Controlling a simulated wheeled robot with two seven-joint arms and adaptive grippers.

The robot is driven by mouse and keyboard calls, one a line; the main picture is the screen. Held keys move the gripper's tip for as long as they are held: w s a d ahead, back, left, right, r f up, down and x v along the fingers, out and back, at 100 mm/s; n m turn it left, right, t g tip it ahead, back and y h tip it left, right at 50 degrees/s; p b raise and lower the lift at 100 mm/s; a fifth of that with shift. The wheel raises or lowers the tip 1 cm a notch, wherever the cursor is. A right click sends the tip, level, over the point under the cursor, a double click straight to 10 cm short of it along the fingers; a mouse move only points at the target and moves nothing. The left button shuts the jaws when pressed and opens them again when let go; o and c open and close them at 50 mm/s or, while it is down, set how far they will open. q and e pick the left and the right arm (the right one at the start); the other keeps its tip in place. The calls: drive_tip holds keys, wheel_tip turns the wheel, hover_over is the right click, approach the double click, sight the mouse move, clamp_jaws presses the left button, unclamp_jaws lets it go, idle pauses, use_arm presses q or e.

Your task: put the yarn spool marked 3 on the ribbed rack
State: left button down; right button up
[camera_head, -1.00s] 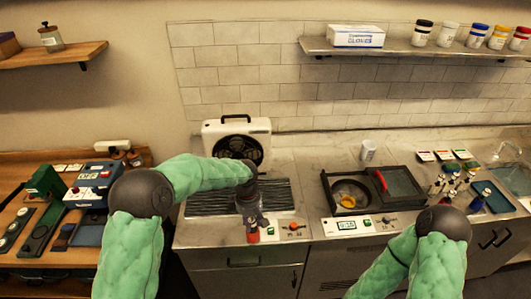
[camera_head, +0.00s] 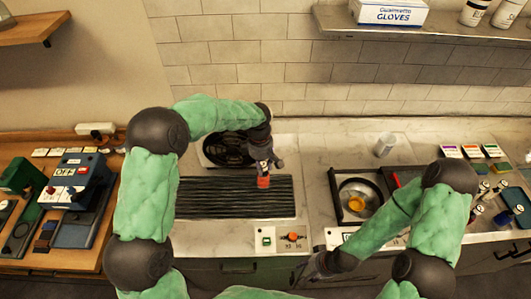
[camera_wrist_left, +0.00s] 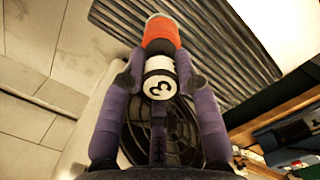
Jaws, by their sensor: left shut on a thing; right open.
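The yarn spool marked 3 (camera_head: 263,181) has orange-red yarn and a pale end. In the left wrist view the spool (camera_wrist_left: 160,84) shows a black 3 on its white part, between both fingers. My left gripper (camera_head: 262,166) is shut on it, with the yarn end pointing down at the rack. The dark ribbed rack (camera_head: 215,198) lies flat on the counter; the spool appears over its back right part. I cannot tell whether it touches the ribs. My right gripper (camera_head: 318,267) is open, low by the counter's front edge.
A control panel (camera_head: 280,239) with a red knob is in front. A pan (camera_head: 358,200) in a dark tray and a white cup (camera_head: 385,145) are to the right. The rack's left part is clear.

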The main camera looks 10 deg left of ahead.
sight(263, 178)
use_arm(q)
drive_tip(key=shift+w+f, duration=0.15)
drive_tip(key=shift+f, duration=0.3)
drive_tip(key=shift+f+b, duration=0.5)
drive_tip(key=shift+f, duration=0.05)
drive_tip(key=shift+f+b, duration=0.75)
drive_tip(key=shift+f, duration=0.7)
drive_tip(key=shift+f+b, duration=0.8)
drive_tip(key=shift+f, duration=0.3)
drive_tip(key=shift+f+b, duration=0.4)
drive_tip(key=shift+f, duration=0.05)
drive_tip(key=c, duration=0.8)
unclamp_jaws()
drive_tip(key=shift+c, duration=0.2)
drive_tip(key=shift+o, duration=0.3)
